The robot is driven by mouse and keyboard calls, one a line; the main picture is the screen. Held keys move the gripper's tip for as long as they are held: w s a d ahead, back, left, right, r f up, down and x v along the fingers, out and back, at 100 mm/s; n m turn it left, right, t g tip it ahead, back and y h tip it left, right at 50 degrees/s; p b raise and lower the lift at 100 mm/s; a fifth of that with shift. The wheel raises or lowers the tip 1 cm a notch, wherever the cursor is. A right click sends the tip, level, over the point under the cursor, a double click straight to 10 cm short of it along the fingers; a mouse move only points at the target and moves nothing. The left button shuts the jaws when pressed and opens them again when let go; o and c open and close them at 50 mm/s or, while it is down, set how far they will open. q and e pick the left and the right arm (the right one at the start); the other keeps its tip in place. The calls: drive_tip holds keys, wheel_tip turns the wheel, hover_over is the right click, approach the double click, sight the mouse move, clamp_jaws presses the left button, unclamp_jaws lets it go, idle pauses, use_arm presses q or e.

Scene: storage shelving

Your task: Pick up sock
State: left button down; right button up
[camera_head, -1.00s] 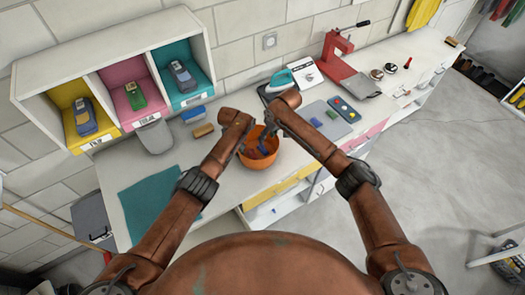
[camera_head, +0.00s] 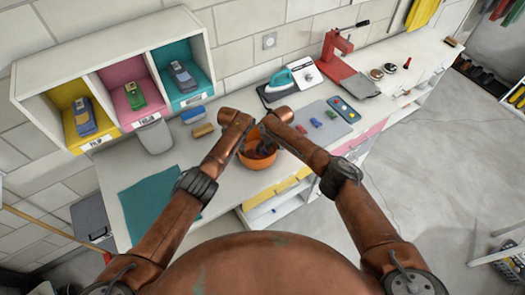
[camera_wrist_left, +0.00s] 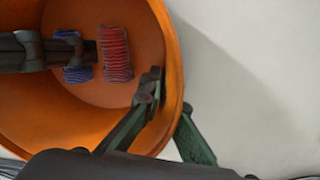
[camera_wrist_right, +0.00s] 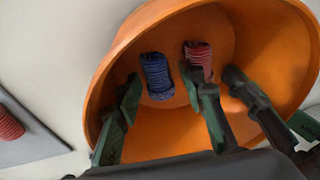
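The orange bowl (camera_head: 259,163) stands on the worktop in front of me. A blue rolled sock (camera_wrist_right: 157,76) and a red rolled sock (camera_wrist_right: 199,58) lie in it, side by side; both also show in the left wrist view. My right gripper (camera_wrist_right: 165,112) is open inside the bowl, with its fingers on either side of the blue sock and apart from each other. My left gripper (camera_wrist_left: 172,112) straddles the bowl's rim, one finger inside and one outside, shut on the wall. In the head view the arms partly hide the bowl's contents.
A grey mat (camera_head: 333,129) with several small rolled socks lies right of the bowl. A teal iron (camera_head: 282,80) and a red press (camera_head: 340,62) stand behind. A teal cloth (camera_head: 148,205) lies front left.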

sight(264, 149)
drive_tip(key=shift+w+a+f, duration=0.1)
drive_tip(key=shift+f, duration=0.45)
drive_tip(key=shift+c, duration=0.5)
drive_tip(key=shift+a+f, duration=0.1)
drive_tip(key=c, duration=0.6)
drive_tip(key=shift+c, duration=0.2)
wheel_tip(264, 149, up, 10)
use_arm(q)
drive_tip(key=c, duration=2.7)
unclamp_jaws()
drive_tip(key=o, duration=0.6)
